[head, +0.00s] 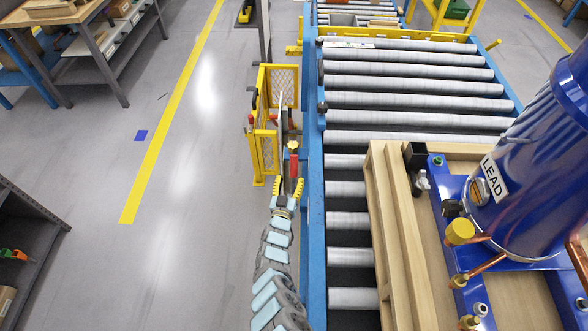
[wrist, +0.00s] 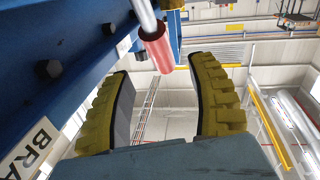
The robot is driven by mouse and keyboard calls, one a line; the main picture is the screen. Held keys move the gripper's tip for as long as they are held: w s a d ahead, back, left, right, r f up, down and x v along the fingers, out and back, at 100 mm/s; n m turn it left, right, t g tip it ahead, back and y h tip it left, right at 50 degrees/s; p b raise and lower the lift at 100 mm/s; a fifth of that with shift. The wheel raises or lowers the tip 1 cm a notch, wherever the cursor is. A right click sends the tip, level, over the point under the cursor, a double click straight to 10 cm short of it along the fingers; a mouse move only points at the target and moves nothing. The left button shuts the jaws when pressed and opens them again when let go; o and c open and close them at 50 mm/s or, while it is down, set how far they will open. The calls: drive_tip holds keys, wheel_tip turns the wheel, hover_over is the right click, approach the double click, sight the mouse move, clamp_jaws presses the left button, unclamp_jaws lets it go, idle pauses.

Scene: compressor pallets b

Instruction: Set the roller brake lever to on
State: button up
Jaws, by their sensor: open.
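The roller brake lever shows in the wrist view as a metal rod with a red grip (wrist: 157,50), beside a blue beam. My gripper (wrist: 162,75) is open, with its yellow ridged fingers apart. The end of the red grip appears between and just beyond the fingertips, nearer the right finger; contact cannot be told. In the head view, my gripper (head: 288,184) is beside the conveyor's blue side rail, with the red grip (head: 294,167) at its fingertips. A white label reading "BRA" (wrist: 35,150) is partly visible on the beam. The lever's pivot is hidden.
The roller conveyor (head: 315,230) runs along the right. It carries a wooden pallet (head: 387,220) with a blue compressor marked "LEAD" (head: 525,170). A yellow mesh guard (head: 262,125) stands just beyond my gripper.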

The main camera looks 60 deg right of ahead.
sight(293, 170)
drive_tip(key=b+x, duration=0.2)
drive_tip(key=x, duration=0.1)
drive_tip(key=b+x, duration=0.2)
drive_tip(key=x, duration=0.1)
drive_tip(key=shift+f, duration=0.25)
drive_tip(key=shift+w+d+r+b, duration=0.25)
drive_tip(key=shift+d+b, duration=0.35)
drive_tip(key=shift+b, duration=0.05)
clamp_jaws()
